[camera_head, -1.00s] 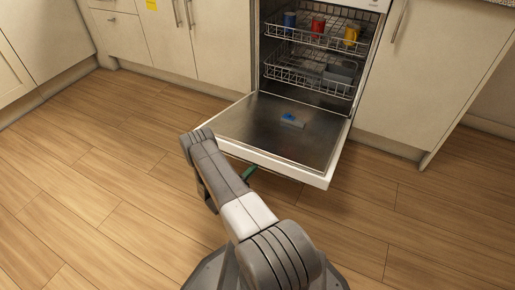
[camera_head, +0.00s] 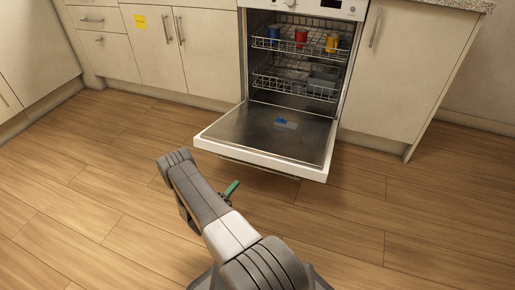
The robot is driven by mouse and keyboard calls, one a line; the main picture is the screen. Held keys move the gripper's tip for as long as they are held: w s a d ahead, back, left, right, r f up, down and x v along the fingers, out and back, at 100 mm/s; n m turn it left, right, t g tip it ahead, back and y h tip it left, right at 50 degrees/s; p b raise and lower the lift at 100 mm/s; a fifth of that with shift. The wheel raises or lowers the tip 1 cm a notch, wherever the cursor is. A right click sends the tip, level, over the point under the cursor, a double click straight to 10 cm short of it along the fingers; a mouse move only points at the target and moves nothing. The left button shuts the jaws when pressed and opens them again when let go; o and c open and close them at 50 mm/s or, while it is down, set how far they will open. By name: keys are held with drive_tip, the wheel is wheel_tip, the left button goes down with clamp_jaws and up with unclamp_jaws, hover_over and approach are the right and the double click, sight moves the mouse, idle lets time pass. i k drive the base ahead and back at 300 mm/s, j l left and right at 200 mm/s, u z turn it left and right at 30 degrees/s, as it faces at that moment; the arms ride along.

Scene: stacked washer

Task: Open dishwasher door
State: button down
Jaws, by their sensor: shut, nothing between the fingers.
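The dishwasher door (camera_head: 262,132) is folded down and lies about level, low above the floor, with its inner steel face up. The dishwasher (camera_head: 297,60) stands open behind it, with two wire racks (camera_head: 295,85) inside. My gripper (camera_head: 231,188) shows as a small green-tipped part beside my arm, in front of the door's front edge and apart from it. It is shut and empty. My arm hides part of the gripper.
A blue and grey block (camera_head: 285,124) lies on the door. Blue, red and yellow cups (camera_head: 301,36) stand in the upper rack. Cabinets (camera_head: 155,45) flank the dishwasher. The wooden floor (camera_head: 90,200) is clear.

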sight(303, 146)
drive_tip(key=l+u, duration=0.25)
drive_tip(key=u, duration=0.15)
drive_tip(key=l+u, duration=0.55)
drive_tip(key=u, duration=0.2)
